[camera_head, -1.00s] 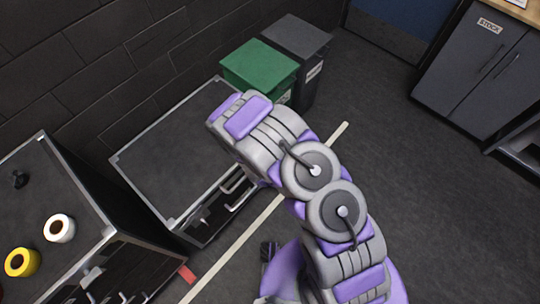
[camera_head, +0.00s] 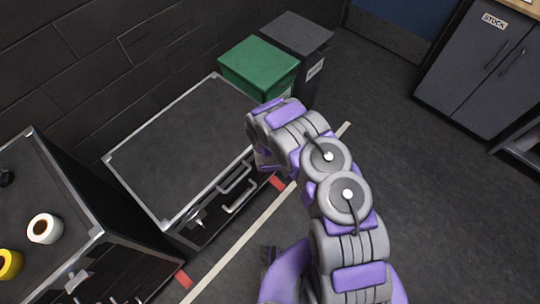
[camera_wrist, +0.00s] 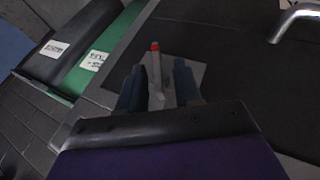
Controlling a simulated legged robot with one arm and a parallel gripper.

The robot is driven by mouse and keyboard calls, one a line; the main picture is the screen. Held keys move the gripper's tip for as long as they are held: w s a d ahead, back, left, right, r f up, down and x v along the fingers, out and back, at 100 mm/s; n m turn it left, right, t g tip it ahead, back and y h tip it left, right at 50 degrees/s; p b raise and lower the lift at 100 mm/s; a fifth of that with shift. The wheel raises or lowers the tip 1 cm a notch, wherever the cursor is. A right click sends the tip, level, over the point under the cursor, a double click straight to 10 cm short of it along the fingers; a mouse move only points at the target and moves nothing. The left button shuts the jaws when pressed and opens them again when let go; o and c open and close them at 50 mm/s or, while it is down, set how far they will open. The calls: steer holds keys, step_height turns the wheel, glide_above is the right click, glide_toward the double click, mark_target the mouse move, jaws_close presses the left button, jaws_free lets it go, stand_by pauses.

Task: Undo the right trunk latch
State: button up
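The trunk (camera_head: 170,150) is a black case with grey metal edges. Its front carries a metal handle (camera_head: 238,192) and a left latch (camera_head: 198,220). The right latch (camera_wrist: 156,58) shows in the wrist view as a pale lever with a red tip on a grey plate (camera_wrist: 192,70). In the head view my arm hides it. My gripper (camera_wrist: 159,72) is open at the trunk's front, with one dark finger on each side of the lever. I cannot tell whether either finger touches it.
A green bin (camera_head: 258,66) and a dark grey bin (camera_head: 300,42) stand beyond the trunk's right end. Another black case (camera_head: 50,200) with a white roll (camera_head: 44,228) and yellow roll (camera_head: 8,264) stands at left. Open floor (camera_head: 420,180) lies at right.

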steer(key=shift+w+f, duration=0.25)
steer(key=shift+f, duration=0.1)
jaws_close()
